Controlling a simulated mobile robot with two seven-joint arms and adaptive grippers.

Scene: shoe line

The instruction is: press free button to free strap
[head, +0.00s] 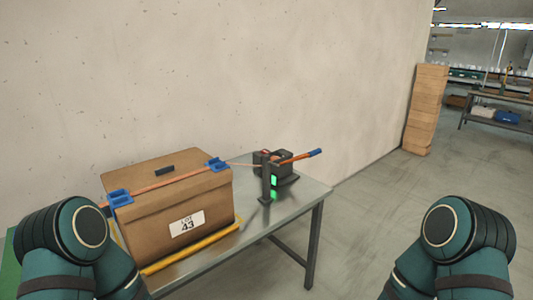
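An orange strap (170,181) runs across the top of a brown box (165,218) and on to a dark strapping device (278,170) on the metal table. Blue corner pieces (120,198) sit under the strap at the box's top edges. The device has an orange lever with a blue grip (314,153) pointing right, a small red part on top, and a post with a lit green patch (273,181). I cannot tell which part is the free button. Both my arms show only as teal links at the lower left and lower right; neither gripper is in view.
The metal table (314,190) stands against a concrete wall. A yellow bar (195,249) lies along the box's front. A stack of brown boxes (426,110) stands at the wall's end. Floor to the table's right is clear.

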